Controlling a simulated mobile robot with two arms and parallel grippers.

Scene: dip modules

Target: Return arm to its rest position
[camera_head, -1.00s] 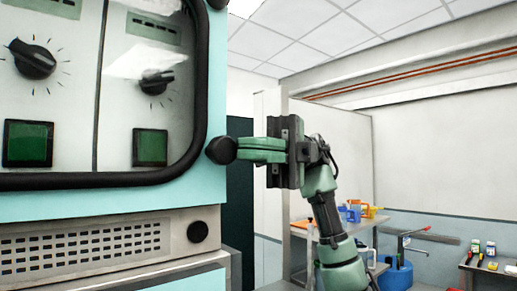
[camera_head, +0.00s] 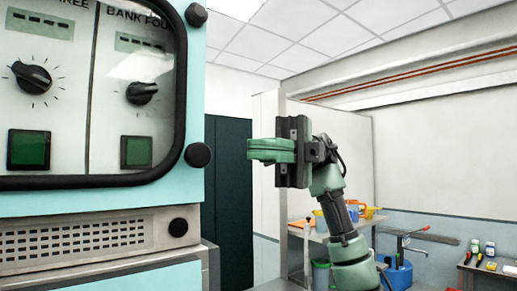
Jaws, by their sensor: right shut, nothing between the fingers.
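My right gripper (camera_head: 250,150) is in the middle of the head view, on the green arm that comes up from the lower right. Its green fingers point left and are shut, with nothing between them. A gap separates the fingertips from the light blue machine cabinet (camera_head: 192,100) on the left. The cabinet's panel has black knobs (camera_head: 142,92), green square buttons (camera_head: 137,152) and a black frame with round black knobs at its corners (camera_head: 197,155). My left gripper is not in view.
A dark green door or panel (camera_head: 228,190) stands behind, between cabinet and arm. A shelf (camera_head: 300,231) with colored containers is behind the arm. A blue drum (camera_head: 397,275) and a small table (camera_head: 480,270) with bottles and tools stand at the lower right. The air right of the arm is open.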

